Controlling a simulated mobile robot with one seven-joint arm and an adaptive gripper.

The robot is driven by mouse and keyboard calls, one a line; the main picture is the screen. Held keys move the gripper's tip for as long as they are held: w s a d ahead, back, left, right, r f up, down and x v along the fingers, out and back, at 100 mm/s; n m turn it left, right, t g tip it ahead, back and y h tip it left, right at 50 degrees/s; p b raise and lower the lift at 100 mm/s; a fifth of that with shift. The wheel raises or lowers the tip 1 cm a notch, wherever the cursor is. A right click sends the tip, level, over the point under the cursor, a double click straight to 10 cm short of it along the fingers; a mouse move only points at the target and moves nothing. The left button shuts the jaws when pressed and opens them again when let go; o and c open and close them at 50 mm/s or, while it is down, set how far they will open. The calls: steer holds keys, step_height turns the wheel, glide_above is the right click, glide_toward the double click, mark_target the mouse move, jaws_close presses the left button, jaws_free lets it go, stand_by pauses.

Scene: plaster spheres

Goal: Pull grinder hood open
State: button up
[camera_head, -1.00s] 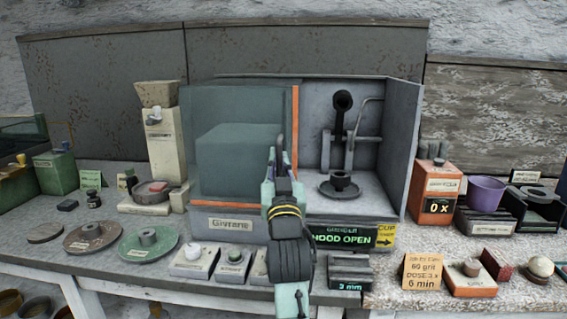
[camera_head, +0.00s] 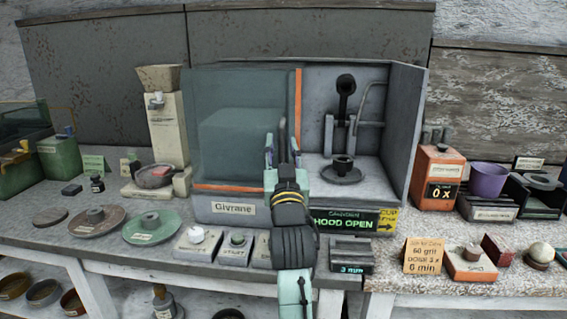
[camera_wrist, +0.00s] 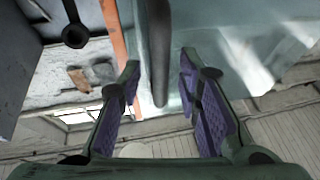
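The grinder hood (camera_head: 235,125) is a translucent grey-green panel with an orange right edge. It covers the left half of the grinder housing (camera_head: 400,140), and the right half is uncovered. The display (camera_head: 343,221) below reads HOOD OPEN. A dark upright handle (camera_wrist: 158,50) stands by the hood's orange edge. My gripper (camera_head: 283,147) is in front of it. In the wrist view my gripper (camera_wrist: 159,68) has its fingers spread, with the handle between them and gaps on both sides. The handle's lower part is hidden behind my gripper in the head view.
Inside the uncovered half are a dark spindle (camera_head: 343,166) and a black-headed arm (camera_head: 345,86). Labelled button blocks (camera_head: 197,243) line the bench front. An orange counter box (camera_head: 437,180) and purple cup (camera_head: 487,181) stand right. Round discs (camera_head: 150,228) lie left.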

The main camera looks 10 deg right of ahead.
steer(key=d+v, duration=0.1)
steer(key=v, duration=1)
steer(key=shift+a, duration=0.45)
steer(key=shift+s, duration=0.15)
